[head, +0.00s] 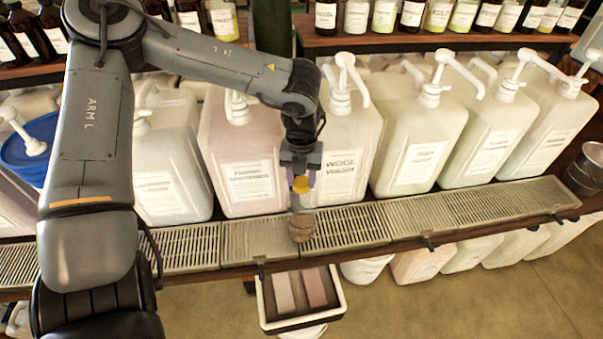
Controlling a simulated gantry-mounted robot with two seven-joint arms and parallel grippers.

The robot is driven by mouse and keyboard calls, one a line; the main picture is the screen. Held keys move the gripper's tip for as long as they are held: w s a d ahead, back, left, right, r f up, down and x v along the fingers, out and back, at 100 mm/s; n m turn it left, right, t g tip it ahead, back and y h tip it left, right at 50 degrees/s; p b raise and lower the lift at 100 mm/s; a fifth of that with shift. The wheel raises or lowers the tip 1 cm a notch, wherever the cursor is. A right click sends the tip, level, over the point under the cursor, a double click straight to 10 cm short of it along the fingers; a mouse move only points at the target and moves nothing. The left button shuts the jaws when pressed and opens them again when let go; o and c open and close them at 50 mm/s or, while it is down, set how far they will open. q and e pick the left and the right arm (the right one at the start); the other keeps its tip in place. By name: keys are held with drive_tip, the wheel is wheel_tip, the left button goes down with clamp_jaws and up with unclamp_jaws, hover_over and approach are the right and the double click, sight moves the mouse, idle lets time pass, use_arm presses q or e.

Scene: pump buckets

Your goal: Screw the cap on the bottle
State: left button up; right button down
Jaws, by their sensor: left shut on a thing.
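My left gripper (301,170) points down over the drip-tray ledge near the middle of the head view. It is shut on a yellow cap (301,186). Directly below the cap is a small clear bottle (301,226) with a brownish lower part. It stands upright on the slatted drip tray, in front of the jug labelled wool wash. The cap lines up with the bottle's top. I cannot tell whether the cap touches the neck or sits on its thread. My right gripper is not in view.
Large white pump jugs (421,130) stand in a row close behind the slatted tray (420,216). A shelf of small bottles runs above. A blue-lidded bucket (38,146) stands left.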

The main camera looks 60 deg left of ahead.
use_arm(q)
drive_tip(key=m, duration=0.4)
drive_tip(key=o, duration=1.2)
drive_tip(key=n, duration=0.3)
drive_tip(key=shift+f+b, duration=0.1)
drive_tip(key=shift+b, duration=0.2)
drive_tip(key=n+b, duration=0.1)
drive_tip(key=n, duration=0.4)
drive_tip(key=n+b, duration=0.1)
drive_tip(key=n, duration=0.3)
drive_tip(key=shift+n, duration=1.5)
